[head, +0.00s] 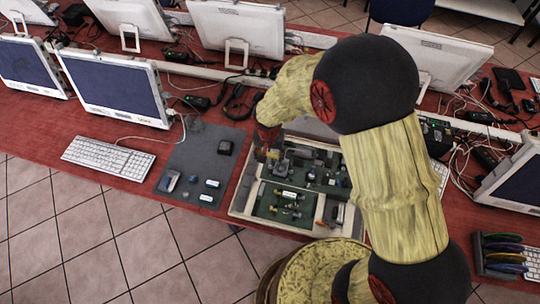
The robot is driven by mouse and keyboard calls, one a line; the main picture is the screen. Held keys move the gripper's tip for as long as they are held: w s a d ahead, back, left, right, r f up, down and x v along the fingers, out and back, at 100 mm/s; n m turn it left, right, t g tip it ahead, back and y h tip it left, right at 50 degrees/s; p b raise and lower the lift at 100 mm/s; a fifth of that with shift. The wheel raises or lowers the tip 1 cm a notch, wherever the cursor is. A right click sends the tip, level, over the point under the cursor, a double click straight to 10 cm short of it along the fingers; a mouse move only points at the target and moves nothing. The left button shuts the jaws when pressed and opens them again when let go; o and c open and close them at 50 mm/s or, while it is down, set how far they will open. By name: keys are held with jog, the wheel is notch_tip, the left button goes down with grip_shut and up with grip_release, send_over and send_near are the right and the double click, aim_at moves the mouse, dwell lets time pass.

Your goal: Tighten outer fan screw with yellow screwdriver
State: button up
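My arm reaches over the table and bends down at its far end. My gripper (264,148) is small and dark there, above the upper left corner of an open pale computer case (238,204). Whether its fingers are open, or hold anything, cannot be made out. The case holds green circuit boards (283,205) and several small parts. I cannot pick out the fan or its outer screw; my arm covers part of the case. I see no clear yellow screwdriver. A dark rack (481,258) at the lower right holds several coloured handles, too small to identify.
A grey mat (190,160) with several small parts lies left of the case. A white keyboard (108,160) and monitors (112,88) stand further left. Loose cables (238,100) clutter the red table behind. Tiled floor is open at the front left.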

jog(key=shift+r+p, duration=1.4)
jog(key=shift+r, duration=1)
jog(key=shift+s+a, duration=0.1)
jog(key=shift+a, duration=0.05)
